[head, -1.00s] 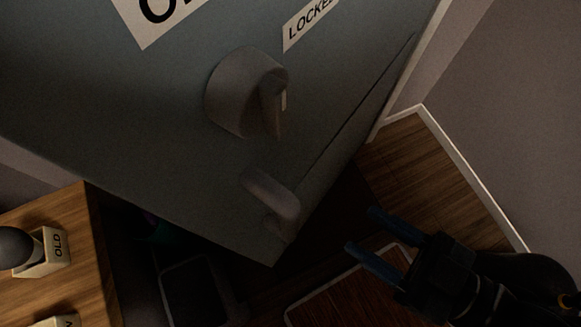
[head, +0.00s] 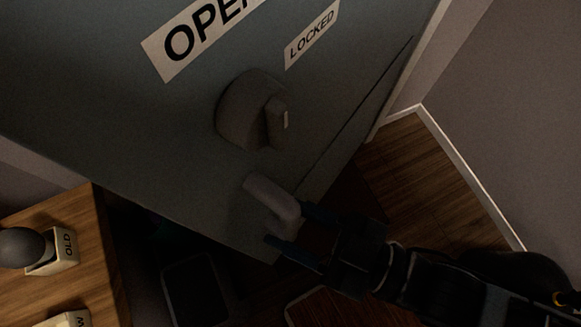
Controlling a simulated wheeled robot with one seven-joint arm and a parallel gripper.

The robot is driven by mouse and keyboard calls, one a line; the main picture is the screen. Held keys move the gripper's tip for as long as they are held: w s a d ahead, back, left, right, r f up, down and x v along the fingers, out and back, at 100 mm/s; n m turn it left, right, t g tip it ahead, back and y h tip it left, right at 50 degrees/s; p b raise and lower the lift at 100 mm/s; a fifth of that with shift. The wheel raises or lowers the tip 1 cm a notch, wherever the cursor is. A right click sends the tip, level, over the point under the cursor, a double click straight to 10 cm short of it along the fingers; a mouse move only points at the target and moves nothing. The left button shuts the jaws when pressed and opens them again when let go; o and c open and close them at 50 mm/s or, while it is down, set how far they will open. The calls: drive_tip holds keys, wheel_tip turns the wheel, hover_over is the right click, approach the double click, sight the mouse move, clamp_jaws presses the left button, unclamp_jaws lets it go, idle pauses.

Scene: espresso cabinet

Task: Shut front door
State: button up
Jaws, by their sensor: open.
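The front door (head: 150,130) is a blue-grey panel filling the upper left of the head view. It carries an "OPEN" sign, a "LOCKED" label (head: 312,34) and a round knob (head: 249,108) with a raised grip. A grey handle (head: 270,196) sits below the knob, close to the door's lower corner. My gripper (head: 289,228) is open at the lower right of the handle. Its blue fingers point left, one touching or very near the handle's lower end and the other below it. The exact contact is too dark to tell.
A wooden counter (head: 97,240) at the lower left holds small boxes, one labelled "OLD" (head: 68,247). A dark bin-like object (head: 194,290) stands under the door. A grey wall (head: 500,110) with white baseboard (head: 470,175) is at right, with bare wooden floor (head: 425,190) before it.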

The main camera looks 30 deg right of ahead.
drive_tip(key=shift+w+a, duration=0.25)
drive_tip(key=shift+w, duration=0.1)
drive_tip(key=shift+c, duration=0.2)
clamp_jaws()
